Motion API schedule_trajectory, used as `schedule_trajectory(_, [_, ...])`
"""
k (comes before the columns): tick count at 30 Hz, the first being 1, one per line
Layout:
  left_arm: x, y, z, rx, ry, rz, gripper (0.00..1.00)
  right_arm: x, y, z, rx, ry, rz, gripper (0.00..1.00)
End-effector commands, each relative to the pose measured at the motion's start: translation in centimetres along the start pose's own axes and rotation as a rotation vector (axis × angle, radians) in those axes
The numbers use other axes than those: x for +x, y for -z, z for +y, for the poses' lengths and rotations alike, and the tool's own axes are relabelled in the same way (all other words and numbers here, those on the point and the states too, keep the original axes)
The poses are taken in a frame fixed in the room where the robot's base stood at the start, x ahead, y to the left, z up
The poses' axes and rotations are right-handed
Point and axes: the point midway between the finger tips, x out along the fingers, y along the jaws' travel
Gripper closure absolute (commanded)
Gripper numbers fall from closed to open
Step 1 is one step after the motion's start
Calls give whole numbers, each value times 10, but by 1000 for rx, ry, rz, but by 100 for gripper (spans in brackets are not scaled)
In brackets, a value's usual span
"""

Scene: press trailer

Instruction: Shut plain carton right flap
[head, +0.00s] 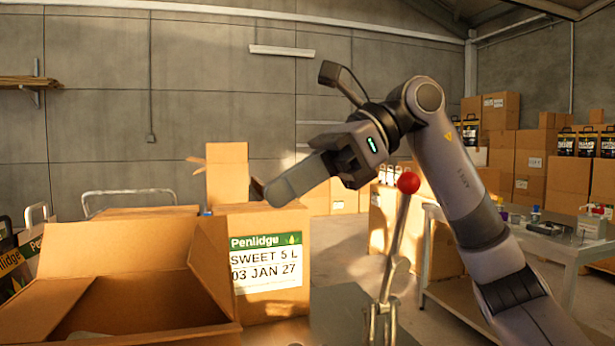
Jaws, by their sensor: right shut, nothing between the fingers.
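The plain carton (100,310) stands open at the lower left, cut off by the bottom edge of the head view. Its far flap (112,248) stands up. Its right flap (211,266) is also raised, leaning, and stands in front of the labelled carton. The near side is partly cropped. My right gripper (268,192) is shut and empty, in the air above and to the right of the right flap, pointing left and down. It appears apart from the flap. My left gripper is not in view.
A carton labelled Penlidgu (265,222) stands right behind the plain one. A lever with a red ball (408,183) rises to the right, below my right arm. A metal table (572,251) with small items is further right. Stacked cartons (568,185) line the back right.

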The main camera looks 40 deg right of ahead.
Motion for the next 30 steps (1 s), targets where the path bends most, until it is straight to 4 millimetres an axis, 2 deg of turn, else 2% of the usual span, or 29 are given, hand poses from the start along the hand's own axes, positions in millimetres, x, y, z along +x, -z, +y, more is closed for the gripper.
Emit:
schedule_trajectory(1, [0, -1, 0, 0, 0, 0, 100, 13, 1, 0, -1, -3, 3, 100])
schedule_trajectory(6, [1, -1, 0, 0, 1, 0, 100, 47, 0, 1, 0, -4, 2, 100])
schedule_trajectory(12, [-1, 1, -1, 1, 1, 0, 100, 75, 0, 0, 1, -3, 1, 100])
schedule_trajectory(18, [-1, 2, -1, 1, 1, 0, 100, 84, 0, 0, 2, 0, -1, 100])
schedule_trajectory(30, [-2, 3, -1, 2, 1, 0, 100, 85, -1, 0, 2, -1, 4, 100])
